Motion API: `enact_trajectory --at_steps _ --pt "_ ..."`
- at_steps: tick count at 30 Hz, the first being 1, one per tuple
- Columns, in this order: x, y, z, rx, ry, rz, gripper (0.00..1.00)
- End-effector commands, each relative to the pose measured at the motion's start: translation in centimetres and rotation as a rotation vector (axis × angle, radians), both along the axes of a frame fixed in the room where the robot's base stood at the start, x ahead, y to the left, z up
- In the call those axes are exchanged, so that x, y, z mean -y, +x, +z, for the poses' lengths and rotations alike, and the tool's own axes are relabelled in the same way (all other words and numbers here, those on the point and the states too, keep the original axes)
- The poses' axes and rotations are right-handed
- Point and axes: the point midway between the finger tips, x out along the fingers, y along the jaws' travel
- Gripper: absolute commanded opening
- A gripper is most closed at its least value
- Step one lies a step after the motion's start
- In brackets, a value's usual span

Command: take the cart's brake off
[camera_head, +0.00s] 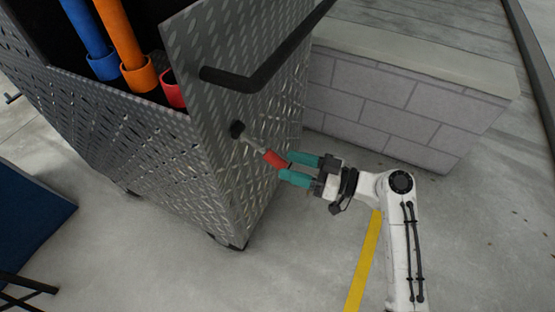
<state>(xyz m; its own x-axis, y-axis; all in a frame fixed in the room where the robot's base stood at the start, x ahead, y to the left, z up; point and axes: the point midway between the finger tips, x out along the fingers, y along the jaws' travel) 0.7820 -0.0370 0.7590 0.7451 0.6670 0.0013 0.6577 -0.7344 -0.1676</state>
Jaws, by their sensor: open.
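The cart (225,165) is a tall metal box with diamond-plate walls, standing at the left and centre. A brake lever (251,145) with a black pivot and a red grip sticks out from its right-hand wall and slopes down to the right. My gripper (290,168) has two teal fingers and comes in from the right. Its fingers are open, with the lever's red end at their tips, seemingly between them. I cannot tell whether either finger touches the grip.
A black handle bar (262,76) sticks out from the cart above the lever. Blue (88,38) and orange (122,40) tubes stand in the cart. A low block wall (400,100) stands behind my gripper. Concrete floor with a yellow line (364,262) lies clear below.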

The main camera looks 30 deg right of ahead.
Motion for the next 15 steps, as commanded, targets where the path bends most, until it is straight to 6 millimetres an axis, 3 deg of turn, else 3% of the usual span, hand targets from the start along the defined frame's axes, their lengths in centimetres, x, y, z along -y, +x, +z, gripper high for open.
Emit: enact_trajectory --at_steps 6,15 --pt "-2.1 2.4 0.1 -0.001 -0.001 0.001 0.55" --pt "-3.0 3.4 -0.1 -0.002 -0.001 -0.001 0.55"
